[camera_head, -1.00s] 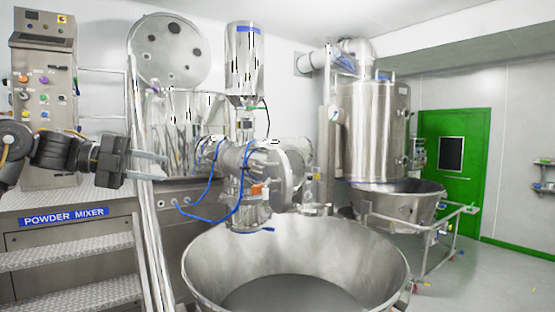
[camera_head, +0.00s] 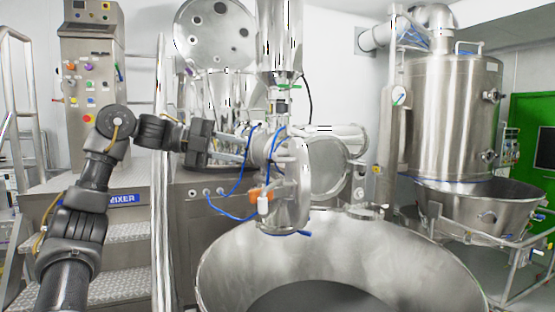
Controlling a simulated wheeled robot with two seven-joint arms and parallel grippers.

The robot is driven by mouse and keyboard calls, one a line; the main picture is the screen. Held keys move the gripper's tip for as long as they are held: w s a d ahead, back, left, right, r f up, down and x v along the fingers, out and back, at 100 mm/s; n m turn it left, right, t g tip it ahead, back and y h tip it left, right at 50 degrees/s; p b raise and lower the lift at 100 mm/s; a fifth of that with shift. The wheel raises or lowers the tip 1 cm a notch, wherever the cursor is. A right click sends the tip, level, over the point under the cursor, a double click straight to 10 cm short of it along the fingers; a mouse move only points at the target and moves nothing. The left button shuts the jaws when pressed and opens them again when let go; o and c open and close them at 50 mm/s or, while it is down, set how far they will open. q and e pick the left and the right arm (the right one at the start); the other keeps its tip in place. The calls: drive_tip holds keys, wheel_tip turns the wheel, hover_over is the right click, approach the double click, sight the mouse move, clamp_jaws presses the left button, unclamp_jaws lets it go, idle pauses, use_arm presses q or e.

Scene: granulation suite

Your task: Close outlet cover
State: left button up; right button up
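The metal outlet assembly of the powder mixer sticks out above a large steel bowl (camera_head: 230,262). A round disc, seemingly the outlet cover (camera_head: 298,195), stands upright and nearly edge-on at its front. To its right and behind is a round metal face (camera_head: 328,168), partly hidden by the disc. I cannot tell how far the cover stands from its seat. My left gripper (camera_head: 246,151) points right, left of the disc and close to the outlet body and blue hoses. Its fingers look apart, with nothing seen between them. Contact cannot be told. My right gripper is out of view.
A blue hose (camera_head: 232,216) loops below the outlet. A control panel (camera_head: 92,85) and steps (camera_head: 125,232) with a handrail are on the left. A steel vessel (camera_head: 455,120) stands on the right before a green door (camera_head: 528,112).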

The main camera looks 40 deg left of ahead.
sight(274, 155)
use_arm(q)
drive_tip(key=x, duration=1)
clamp_jaws()
